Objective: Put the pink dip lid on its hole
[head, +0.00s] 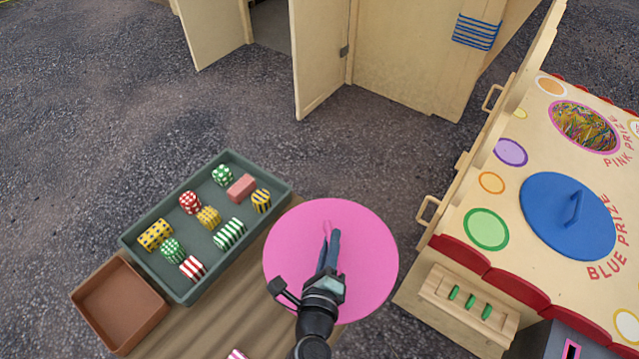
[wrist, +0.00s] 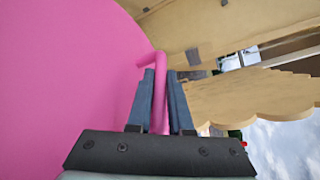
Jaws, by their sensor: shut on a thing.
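The pink dip lid (head: 285,255) is a large round disc with a pink bar handle. My gripper (head: 331,242) is shut on the lid's handle and holds the lid above the wooden table's right end. In the wrist view the pink lid (wrist: 60,80) fills the left side, and its handle stands between the fingers of my gripper (wrist: 160,100). The pink prize hole (head: 584,126), ringed in pink and filled with colourful shreds, is uncovered at the upper right of the game board. The blue lid (head: 567,217) covers the blue prize spot.
A green tray (head: 135,243) of striped and spotted sweets and an empty brown tray (head: 118,305) stand on the wooden table (head: 240,325). The game board (head: 527,138) has a raised wooden side with handles and a red scalloped edge. Open wooden doors (head: 325,65) stand at the back.

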